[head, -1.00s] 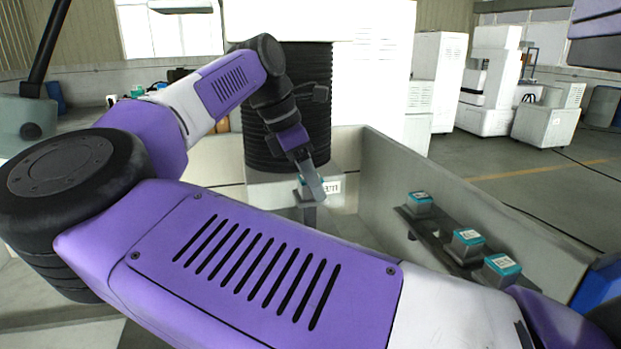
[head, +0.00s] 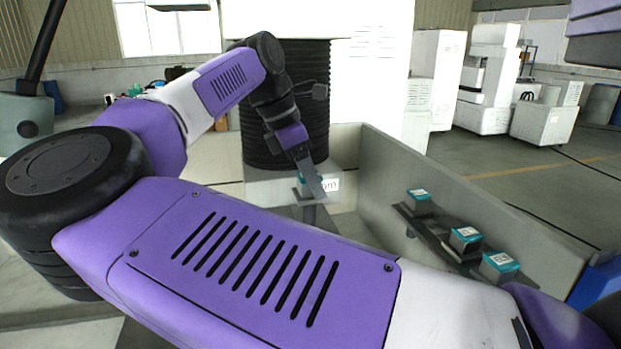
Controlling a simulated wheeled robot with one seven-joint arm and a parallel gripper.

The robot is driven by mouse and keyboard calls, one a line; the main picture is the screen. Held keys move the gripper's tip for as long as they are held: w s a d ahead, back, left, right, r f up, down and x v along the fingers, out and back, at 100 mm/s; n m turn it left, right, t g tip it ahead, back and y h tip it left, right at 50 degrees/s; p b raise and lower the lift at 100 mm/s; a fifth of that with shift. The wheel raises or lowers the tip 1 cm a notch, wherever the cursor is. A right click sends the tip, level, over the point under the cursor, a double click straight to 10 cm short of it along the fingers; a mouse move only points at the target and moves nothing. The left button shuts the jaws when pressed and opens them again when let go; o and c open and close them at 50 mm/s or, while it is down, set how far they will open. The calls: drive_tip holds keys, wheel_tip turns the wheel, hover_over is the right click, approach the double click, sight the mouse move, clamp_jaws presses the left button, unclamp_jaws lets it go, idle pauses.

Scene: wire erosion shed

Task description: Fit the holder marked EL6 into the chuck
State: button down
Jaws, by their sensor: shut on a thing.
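My gripper (head: 312,180) reaches down at the front of the black ribbed column, its grey finger pointing down. It is shut on a teal-topped grey holder (head: 301,180), mostly hidden behind the finger; its mark cannot be read. The held holder is right at the white machine head below the column, where the chuck would be; the chuck itself is hidden, and I cannot tell whether the holder touches it. Three more teal-topped holders stand on a dark rack on the tank wall: one far (head: 418,201), one middle (head: 465,240), one near (head: 498,267). Their labels are too small to read.
The dark rack (head: 436,243) runs along the inside of the pale tank wall (head: 440,190) at the right. The black ribbed column (head: 315,110) stands close behind my gripper. A white label (head: 331,184) sits just right of the finger. Open floor lies beyond the wall.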

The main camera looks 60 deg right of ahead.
sight(311, 214)
drive_tip(key=shift+f, duration=0.15)
idle(0.3)
drive_tip(key=shift+f+b, duration=0.6)
drive_tip(key=shift+f, duration=0.35)
drive_tip(key=shift+f+b, duration=0.9)
drive_tip(key=shift+f, duration=0.55)
drive_tip(key=shift+f+b, duration=1.05)
drive_tip(key=shift+f, duration=0.4)
drive_tip(key=shift+f+b, duration=0.25)
drive_tip(key=shift+b, duration=0.05)
